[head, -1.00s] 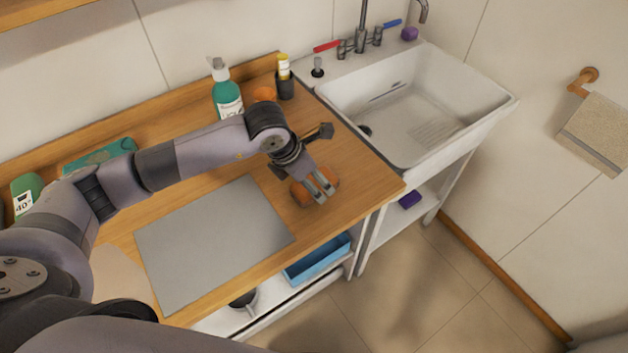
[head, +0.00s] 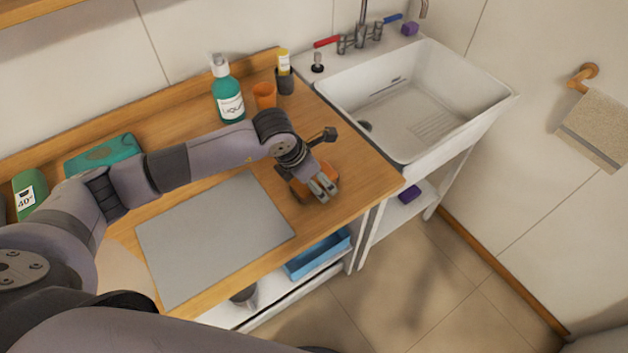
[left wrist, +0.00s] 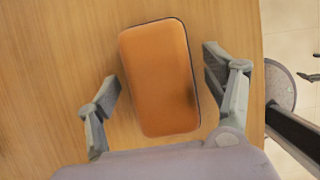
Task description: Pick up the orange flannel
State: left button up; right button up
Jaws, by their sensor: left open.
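The orange flannel (left wrist: 158,78) is a rounded, folded block lying flat on the wooden counter. In the left wrist view it sits between the two spread fingers of my left gripper (left wrist: 163,92), with wood showing on the left side and a narrow gap on the right. In the head view my left gripper (head: 325,188) is low over the flannel (head: 300,190) and hides most of it. My left gripper is open and holds nothing.
A grey mat (head: 215,240) lies left of the flannel. An orange cup (head: 264,96), a green pump bottle (head: 228,95) and a dark holder (head: 285,82) stand behind. The white sink (head: 425,100) is to the right. The counter's front edge is close.

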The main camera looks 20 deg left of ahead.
pick_arm(q)
jog(key=shift+f, duration=0.1)
dwell(0.4)
jog(key=shift+s, duration=0.15)
jog(key=c, duration=1.2)
